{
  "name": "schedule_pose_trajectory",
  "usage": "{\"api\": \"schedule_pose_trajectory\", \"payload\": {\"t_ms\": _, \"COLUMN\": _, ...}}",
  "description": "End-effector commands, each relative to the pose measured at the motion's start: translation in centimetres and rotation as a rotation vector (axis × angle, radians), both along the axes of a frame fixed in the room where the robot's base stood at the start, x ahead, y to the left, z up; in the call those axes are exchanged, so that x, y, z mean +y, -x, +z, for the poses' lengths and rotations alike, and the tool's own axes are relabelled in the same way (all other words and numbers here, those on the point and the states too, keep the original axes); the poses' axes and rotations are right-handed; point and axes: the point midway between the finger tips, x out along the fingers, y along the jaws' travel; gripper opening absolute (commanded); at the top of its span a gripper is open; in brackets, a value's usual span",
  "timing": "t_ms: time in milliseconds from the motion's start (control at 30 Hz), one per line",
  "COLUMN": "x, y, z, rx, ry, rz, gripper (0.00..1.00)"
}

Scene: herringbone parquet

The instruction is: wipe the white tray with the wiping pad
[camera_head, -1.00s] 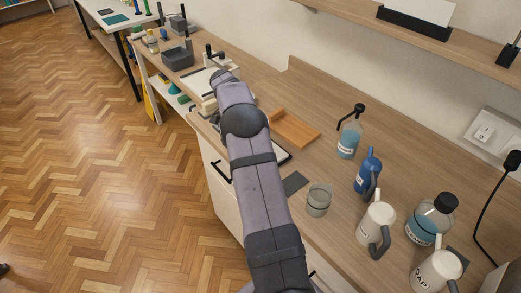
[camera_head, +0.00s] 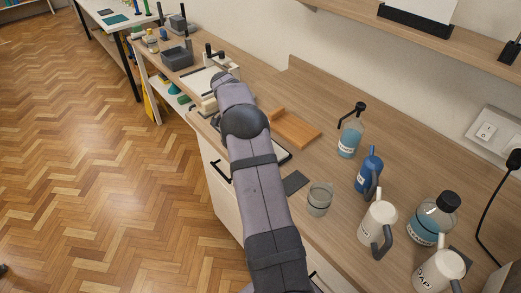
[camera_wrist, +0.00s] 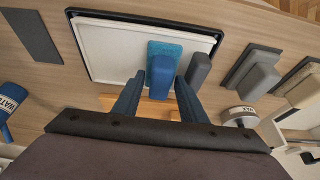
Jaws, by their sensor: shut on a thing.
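The white tray (camera_wrist: 108,48) has a black rim and fills the upper middle of the wrist view. In the head view my arm covers most of it, and only a dark-edged corner (camera_head: 284,157) shows. The wiping pad (camera_wrist: 167,47) is blue with a blue upright grip, and it is over the right part of the tray. I cannot tell whether it touches the surface. My gripper (camera_wrist: 159,84) is shut on the pad's grip, with one blue finger on each side. In the head view my gripper is hidden behind my arm.
A grey block (camera_wrist: 199,69) stands close right of the pad, with more grey blocks (camera_wrist: 250,72) beyond. A dark mat (camera_wrist: 30,36) lies left of the tray. The head view shows a wooden tray (camera_head: 294,128), a glass beaker (camera_head: 319,198) and several bottles along the counter.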

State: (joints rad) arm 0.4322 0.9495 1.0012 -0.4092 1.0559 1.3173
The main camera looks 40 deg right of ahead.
Motion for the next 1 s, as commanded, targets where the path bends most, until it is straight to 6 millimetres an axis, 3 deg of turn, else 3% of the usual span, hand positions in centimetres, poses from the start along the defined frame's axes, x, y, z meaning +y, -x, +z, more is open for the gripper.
{"api": "schedule_pose_trajectory", "payload": {"t_ms": 200, "x": -0.1, "y": 1.3, "z": -0.1, "rx": -0.001, "ry": 0.001, "rz": -0.001, "gripper": 0.16}}
{"api": "schedule_pose_trajectory", "payload": {"t_ms": 667, "x": 0.0, "y": 1.3, "z": -0.1, "rx": 0.000, "ry": 0.000, "rz": 0.000, "gripper": 0.16}}
{"api": "schedule_pose_trajectory", "payload": {"t_ms": 1000, "x": 0.0, "y": -0.4, "z": 0.0, "rx": -0.001, "ry": 0.000, "rz": 0.000, "gripper": 0.16}}
